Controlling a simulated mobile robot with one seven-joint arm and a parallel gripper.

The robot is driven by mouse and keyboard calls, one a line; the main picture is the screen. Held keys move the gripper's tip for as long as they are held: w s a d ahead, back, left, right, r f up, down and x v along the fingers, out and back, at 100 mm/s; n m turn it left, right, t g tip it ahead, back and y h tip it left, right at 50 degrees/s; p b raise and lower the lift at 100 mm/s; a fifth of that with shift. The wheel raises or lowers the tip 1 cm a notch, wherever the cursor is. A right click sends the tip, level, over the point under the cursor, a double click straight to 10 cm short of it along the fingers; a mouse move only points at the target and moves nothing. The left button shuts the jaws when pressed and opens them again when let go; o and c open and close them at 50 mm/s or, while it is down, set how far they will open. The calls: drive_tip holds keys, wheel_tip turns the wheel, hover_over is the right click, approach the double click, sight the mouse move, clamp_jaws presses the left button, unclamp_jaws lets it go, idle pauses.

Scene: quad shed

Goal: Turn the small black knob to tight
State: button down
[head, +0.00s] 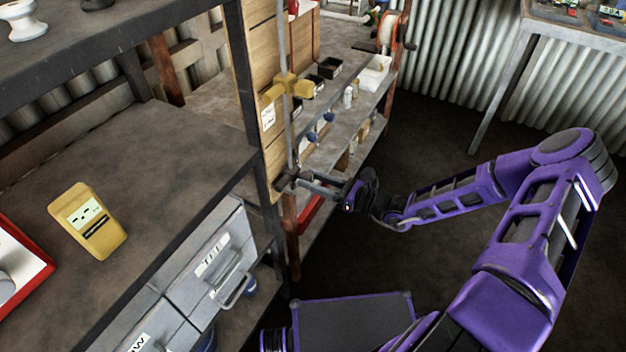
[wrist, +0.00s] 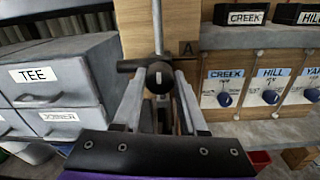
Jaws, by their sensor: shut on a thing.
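The small black knob (wrist: 160,75) is in the middle of the wrist view, in front of a vertical grey pipe on a wooden board. A dark crossbar sits behind it, and a short pale vertical mark shows on its face. My gripper (wrist: 160,84) is shut on the knob, with one grey finger on each side. In the head view my gripper (head: 300,183) reaches left to the lower part of the pipe. The knob is too small and partly covered there to make out well. I cannot read any tight marking.
Grey drawers (wrist: 62,74) stand close on the left. Blue knobs under CREEK and HILL labels (wrist: 271,97) are on the right. A shelf post (head: 257,110) stands close by. The floor (head: 420,150) beside my arm is clear.

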drive_tip(key=shift+m+p, duration=0.4)
drive_tip(key=m+p, duration=0.2)
drive_tip(key=shift+r+m, duration=0.15)
drive_tip(key=shift+m, duration=0.25)
drive_tip(key=m+p, duration=0.2)
drive_tip(key=m, duration=0.2)
drive_tip(key=shift+m, duration=0.3)
drive_tip(key=m+p, duration=0.1)
drive_tip(key=m, duration=0.4)
drive_tip(key=m+p, duration=0.1)
drive_tip(key=m, duration=0.3)
drive_tip(key=shift+m+t, duration=0.3)
drive_tip(key=shift+m, duration=0.1)
drive_tip(key=shift+f+m, duration=0.2)
drive_tip(key=shift+m, duration=0.1)
drive_tip(key=shift+c, duration=2.2)
unclamp_jaws()
